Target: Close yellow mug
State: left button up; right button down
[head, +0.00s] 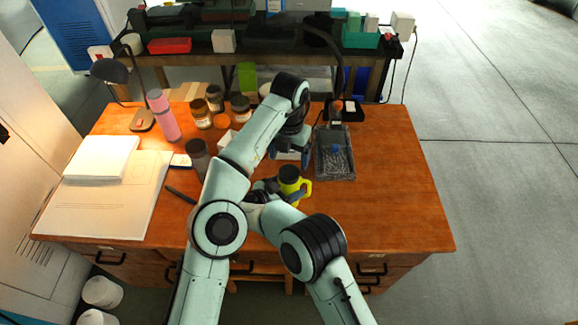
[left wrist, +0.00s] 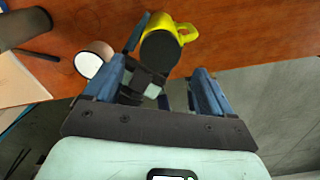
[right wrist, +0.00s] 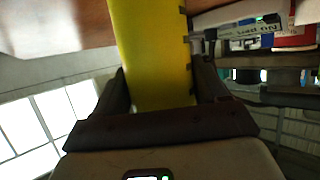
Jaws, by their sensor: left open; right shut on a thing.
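The yellow mug (head: 292,186) stands near the front middle of the desk, its handle to the right. Its round top is dark; I cannot tell whether that is a lid or the opening. My right gripper (head: 272,189) is shut on the mug's side; the yellow wall fills the space between its fingers in the right wrist view (right wrist: 152,55). My left gripper (head: 302,157) is open above and behind the mug. In the left wrist view the mug (left wrist: 173,30) and its dark top lie beyond the open fingers (left wrist: 168,70), apart from them.
A dark mesh tray (head: 335,170) lies right of the mug. A dark tumbler (head: 197,158), a pink bottle (head: 163,117) and jars (head: 202,114) stand to the left. A round pale-topped thing (left wrist: 95,58) shows in the left wrist view. The desk's right side (head: 400,190) is clear.

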aim_at(289, 172)
pick_arm(q)
jog(key=shift+s+f, duration=0.1)
jog(key=shift+f, duration=2.95)
jog(key=c, duration=1.1)
jog(key=m, duration=1.6)
